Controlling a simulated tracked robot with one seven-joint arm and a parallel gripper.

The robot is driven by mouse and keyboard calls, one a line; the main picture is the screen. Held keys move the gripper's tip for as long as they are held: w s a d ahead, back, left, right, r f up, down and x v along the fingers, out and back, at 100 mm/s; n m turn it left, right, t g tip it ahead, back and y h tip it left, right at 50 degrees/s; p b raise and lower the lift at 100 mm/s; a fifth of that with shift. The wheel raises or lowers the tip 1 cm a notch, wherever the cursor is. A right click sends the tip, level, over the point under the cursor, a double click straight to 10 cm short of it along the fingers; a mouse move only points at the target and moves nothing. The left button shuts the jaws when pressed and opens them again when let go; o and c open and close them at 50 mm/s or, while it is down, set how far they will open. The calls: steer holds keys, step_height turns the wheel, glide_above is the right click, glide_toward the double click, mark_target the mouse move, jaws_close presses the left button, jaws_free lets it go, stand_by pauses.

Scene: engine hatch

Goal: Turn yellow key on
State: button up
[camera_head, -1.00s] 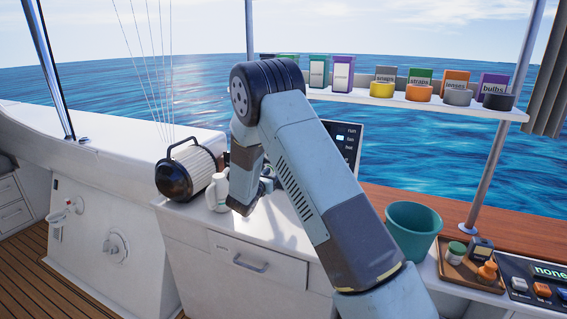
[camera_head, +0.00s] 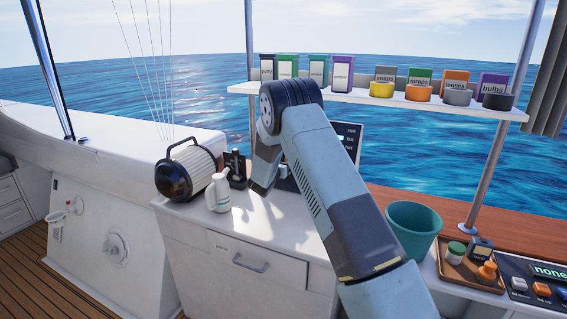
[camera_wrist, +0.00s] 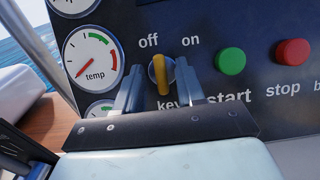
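The yellow key (camera_wrist: 160,75) sits on a dark panel (camera_wrist: 205,20) in the wrist view. It stands nearly upright, its top leaning slightly left, below the gap between the labels "off" and "on". My gripper (camera_wrist: 159,88) is open, with one finger on each side of the key. A narrow gap shows between the key and each finger, so contact is not visible. In the head view the key and my fingers are hidden behind my arm; only the panel's right part (camera_head: 347,140) shows.
A green start button (camera_wrist: 231,61) and a red stop button (camera_wrist: 292,52) lie right of the key. Gauges, one a temp gauge (camera_wrist: 92,57), lie left. In the head view, a white jug (camera_head: 218,194), a lantern-like cylinder (camera_head: 187,171) and a teal bucket (camera_head: 412,230) stand around my arm.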

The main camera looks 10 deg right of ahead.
steer(key=shift+w+d, duration=0.2)
steer(key=shift+w, duration=0.05)
steer(key=shift+c, duration=0.3)
